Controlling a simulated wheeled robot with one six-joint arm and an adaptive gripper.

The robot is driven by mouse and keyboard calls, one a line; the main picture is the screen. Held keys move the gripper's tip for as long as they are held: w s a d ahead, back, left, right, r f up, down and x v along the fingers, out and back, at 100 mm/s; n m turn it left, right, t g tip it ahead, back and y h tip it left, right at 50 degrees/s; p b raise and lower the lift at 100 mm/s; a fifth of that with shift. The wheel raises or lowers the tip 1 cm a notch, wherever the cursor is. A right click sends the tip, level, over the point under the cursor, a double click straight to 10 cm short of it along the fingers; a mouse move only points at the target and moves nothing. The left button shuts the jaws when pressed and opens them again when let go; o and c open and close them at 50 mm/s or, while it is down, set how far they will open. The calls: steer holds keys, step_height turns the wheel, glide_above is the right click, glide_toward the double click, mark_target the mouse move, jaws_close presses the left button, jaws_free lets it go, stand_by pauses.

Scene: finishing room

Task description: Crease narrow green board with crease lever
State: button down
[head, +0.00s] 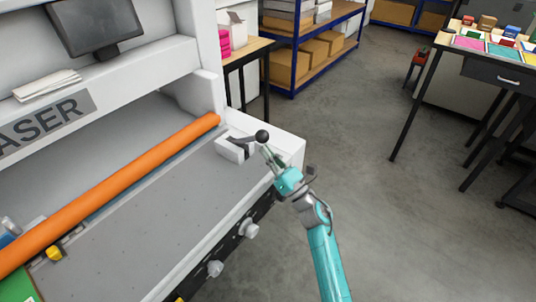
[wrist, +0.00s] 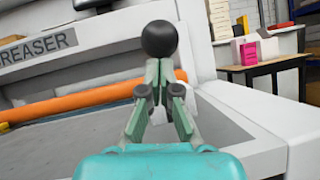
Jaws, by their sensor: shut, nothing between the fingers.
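The crease lever shows in the head view as a dark arm with a black ball knob (head: 262,136), on a white block at the right end of the machine bed. The knob also stands large in the wrist view (wrist: 159,40), just beyond my fingertips. My gripper (head: 266,151) is shut and empty, its tips close by the knob; I cannot tell whether they touch it. The fingers come together in the wrist view (wrist: 160,66). A green board (head: 18,286) lies at the lower left corner of the head view, mostly cut off by the frame.
An orange bar (head: 120,192) runs across the grey machine bed (head: 150,228). Knobs (head: 250,229) stick out from the machine's front edge. A monitor (head: 95,25) stands on top. A table with coloured pieces (head: 487,55) is at the right. The floor between is clear.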

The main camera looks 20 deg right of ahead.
steer(key=shift+r, duration=0.15)
steer(key=s+r+x, duration=0.1)
steer(key=x, duration=0.7)
steer(key=s+a+r+x, duration=0.1)
steer(key=x, duration=0.7)
steer(key=shift+w+a+r, duration=0.2)
steer(key=shift+a+r, duration=0.05)
steer(key=shift+r, duration=0.2)
steer(key=shift+a+f, duration=0.1)
